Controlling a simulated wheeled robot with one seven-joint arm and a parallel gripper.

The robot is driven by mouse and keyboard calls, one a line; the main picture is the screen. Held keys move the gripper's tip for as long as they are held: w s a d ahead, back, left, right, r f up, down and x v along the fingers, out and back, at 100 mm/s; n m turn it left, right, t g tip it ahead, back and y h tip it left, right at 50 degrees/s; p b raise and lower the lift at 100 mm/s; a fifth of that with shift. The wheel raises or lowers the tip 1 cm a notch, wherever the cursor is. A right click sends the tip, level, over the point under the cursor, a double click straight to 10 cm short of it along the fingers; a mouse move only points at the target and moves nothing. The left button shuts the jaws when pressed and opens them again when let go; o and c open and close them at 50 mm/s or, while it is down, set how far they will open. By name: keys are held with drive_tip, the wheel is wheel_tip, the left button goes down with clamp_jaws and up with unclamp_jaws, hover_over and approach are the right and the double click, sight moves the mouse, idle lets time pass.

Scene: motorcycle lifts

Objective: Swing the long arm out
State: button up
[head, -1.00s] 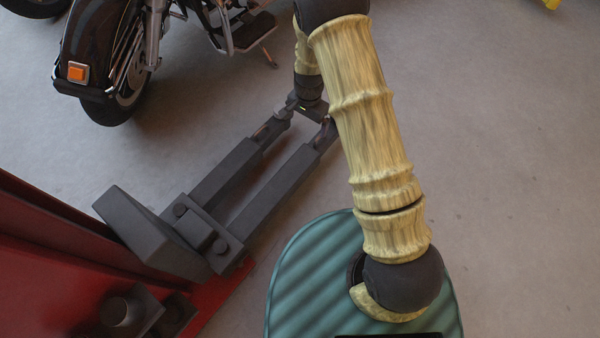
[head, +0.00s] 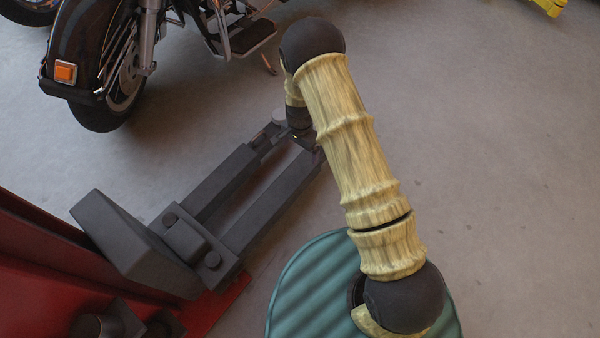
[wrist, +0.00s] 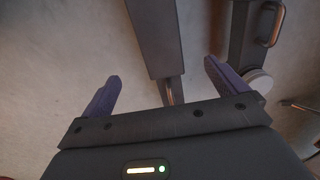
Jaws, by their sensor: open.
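Two dark grey lift arms run side by side from the red post's base, a far arm (head: 222,182) and a near arm (head: 268,205). I cannot tell which is the longer. My gripper (head: 303,141) is over the near arm's outer end and partly hides it. In the wrist view my gripper (wrist: 162,70) is open, its purple fingers apart. One lift arm (wrist: 156,40) with a thin metal bar (wrist: 172,90) lies between the fingers' lines. The other arm (wrist: 240,35), with a handle (wrist: 272,25) and a pale round pad (wrist: 258,80), is at the right. No grip shows.
The red post (head: 50,262) with a dark block (head: 135,240) stands at the lower left. A motorcycle (head: 110,60) stands at the upper left, beyond the arms. The grey floor (head: 490,150) at the right is clear. A yellow object (head: 550,6) is at the top right.

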sight(300, 169)
wheel_tip(300, 169, down, 16)
drive_tip(key=b, duration=0.8)
drive_tip(key=shift+r, duration=0.25)
drive_tip(key=c, duration=1.4)
drive_tip(key=shift+s, duration=0.1)
